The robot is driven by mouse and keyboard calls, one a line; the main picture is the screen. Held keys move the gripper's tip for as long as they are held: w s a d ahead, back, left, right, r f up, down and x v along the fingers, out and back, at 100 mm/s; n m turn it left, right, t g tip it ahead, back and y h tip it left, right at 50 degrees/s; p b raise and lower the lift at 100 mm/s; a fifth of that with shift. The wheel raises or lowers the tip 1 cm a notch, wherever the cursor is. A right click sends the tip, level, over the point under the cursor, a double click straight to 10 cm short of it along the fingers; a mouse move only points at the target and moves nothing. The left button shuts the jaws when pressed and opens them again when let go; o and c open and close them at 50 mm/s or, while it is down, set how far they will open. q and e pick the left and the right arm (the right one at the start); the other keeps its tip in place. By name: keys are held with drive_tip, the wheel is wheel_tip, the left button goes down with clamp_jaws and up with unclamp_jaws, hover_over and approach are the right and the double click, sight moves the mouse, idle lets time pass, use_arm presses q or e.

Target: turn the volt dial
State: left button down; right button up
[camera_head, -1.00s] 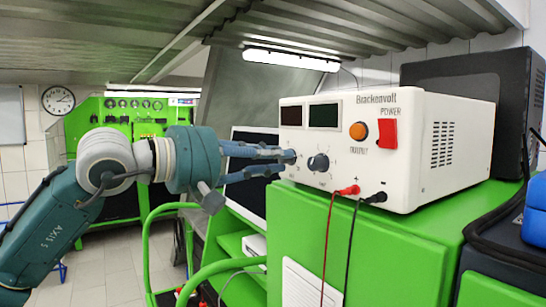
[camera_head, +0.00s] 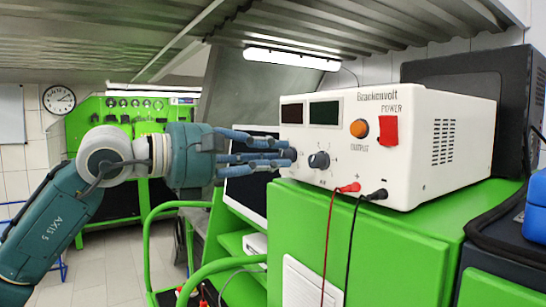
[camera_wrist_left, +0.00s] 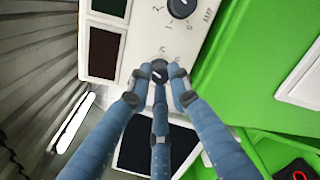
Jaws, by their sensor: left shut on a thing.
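The power supply (camera_head: 430,150) is a white box with two dark displays and dials on its front. The volt dial (camera_head: 292,154) is the dark left-hand knob, partly covered by my fingers in the head view. My left gripper (camera_head: 284,155) has its blue fingers closed around this dial. In the left wrist view the fingertips (camera_wrist_left: 160,76) sit around the volt dial (camera_wrist_left: 160,66), shut on its sides. The amp dial (camera_head: 319,160) is beside it, clear of the fingers, and also shows in the left wrist view (camera_wrist_left: 182,6). My right gripper is in neither view.
An orange output button (camera_head: 359,129) and a red power switch (camera_head: 388,130) are on the same front. Red and black leads (camera_head: 349,189) hang from its lower edge. The supply stands on a green cabinet (camera_head: 400,245). A dark screen (camera_head: 245,190) is behind the fingers.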

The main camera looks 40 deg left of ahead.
use_arm(q)
drive_tip(key=n, duration=0.5)
drive_tip(key=shift+f+h+b, duration=0.2)
drive_tip(key=shift+h+b, duration=0.1)
drive_tip(key=shift+b, duration=0.1)
drive_tip(key=shift+f+n+b, duration=0.1)
drive_tip(key=shift+n+b, duration=0.2)
drive_tip(key=shift+n, duration=1.9)
drive_tip(key=c, duration=1.6)
unclamp_jaws()
drive_tip(key=shift+s, duration=0.3)
drive_tip(key=v, duration=1.1)
drive_tip(key=shift+s+a, duration=0.1)
drive_tip(key=shift+a, duration=0.3)
